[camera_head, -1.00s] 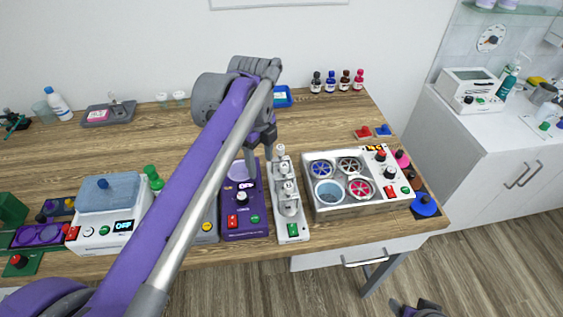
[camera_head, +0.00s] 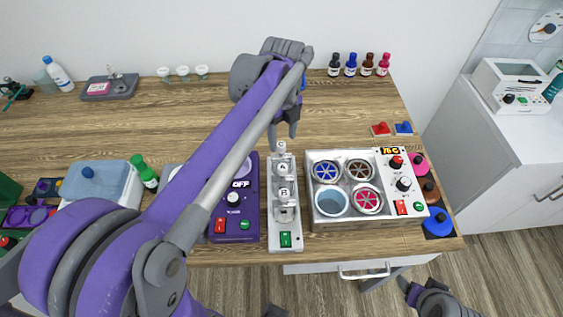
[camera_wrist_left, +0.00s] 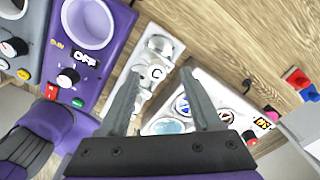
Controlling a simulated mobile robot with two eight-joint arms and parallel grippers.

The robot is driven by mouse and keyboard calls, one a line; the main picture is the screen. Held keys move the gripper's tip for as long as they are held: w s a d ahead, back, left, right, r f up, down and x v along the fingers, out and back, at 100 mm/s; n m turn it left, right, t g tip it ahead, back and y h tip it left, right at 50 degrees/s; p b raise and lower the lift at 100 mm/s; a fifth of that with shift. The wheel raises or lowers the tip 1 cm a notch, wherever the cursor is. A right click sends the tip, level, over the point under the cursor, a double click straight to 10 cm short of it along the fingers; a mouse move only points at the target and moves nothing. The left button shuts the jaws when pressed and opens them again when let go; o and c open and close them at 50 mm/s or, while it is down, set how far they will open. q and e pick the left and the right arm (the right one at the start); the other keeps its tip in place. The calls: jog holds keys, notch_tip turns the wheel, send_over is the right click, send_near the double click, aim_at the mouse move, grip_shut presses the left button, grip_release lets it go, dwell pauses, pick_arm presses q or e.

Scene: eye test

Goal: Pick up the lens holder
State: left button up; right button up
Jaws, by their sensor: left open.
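A narrow white stand (camera_head: 285,243) on the bench carries a row of grey round pieces marked with letters, such as A (camera_head: 282,168) and B (camera_head: 284,192). These look like the lens holder parts, but I cannot tell which one is meant. My left gripper (camera_head: 283,134) is open and empty over the far end of the stand. In the left wrist view its fingers (camera_wrist_left: 162,73) stand apart, and the piece marked C (camera_wrist_left: 156,73) shows between them, apart from the fingers. A purple and grey part of my right arm (camera_head: 432,298) shows at the lower right; its jaws are unclear.
A purple device (camera_head: 235,225) stands close left of the stand. A white box with round wells (camera_head: 358,215) stands close right. Several small bottles (camera_head: 359,65) line the back. The bench between them and the stand is mostly clear.

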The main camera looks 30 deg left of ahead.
aim_at(281, 144)
pick_arm(q)
jog(key=f, duration=0.4)
jog(key=shift+s+a+f, duration=0.1)
jog(key=shift+s+f, duration=0.1)
jog(key=shift+f, duration=0.2)
grip_shut()
dwell(1.0)
